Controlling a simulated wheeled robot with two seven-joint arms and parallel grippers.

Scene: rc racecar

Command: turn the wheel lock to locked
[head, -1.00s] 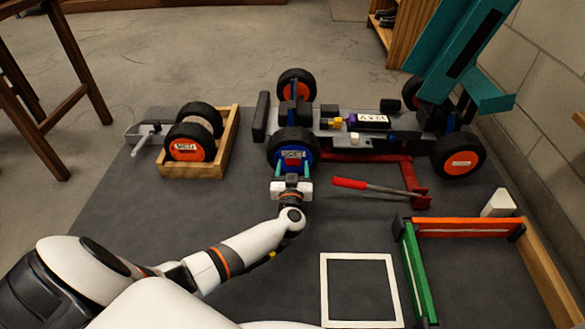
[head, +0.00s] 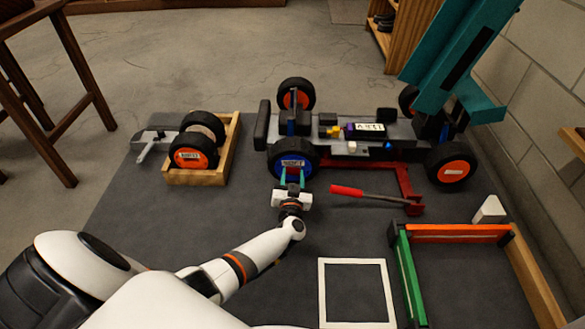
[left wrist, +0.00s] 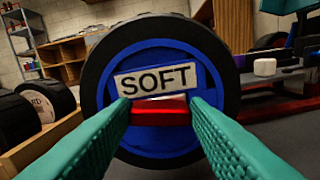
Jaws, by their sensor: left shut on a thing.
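The racecar (head: 350,147) stands on the dark mat. Its near left wheel (head: 272,166) has a black tyre and a blue hub. In the left wrist view this wheel (left wrist: 98,75) faces me with a SOFT label. Below the label sits a red wheel lock (left wrist: 158,117), a bar lying level across the hub. My left gripper (head: 292,180) is at the hub from the front. Its teal fingers (left wrist: 162,108) are shut on the two ends of the red lock. The lock's shaft behind the bar is hidden. My right gripper is not in view.
A wooden crate (head: 232,150) with spare wheels stands left of the car. A red-handled jack (head: 375,194) lies just right of my gripper. A white square frame (head: 358,261) and a green-and-orange-walled bay (head: 408,275) lie nearer. A teal structure (head: 450,65) rises at the right.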

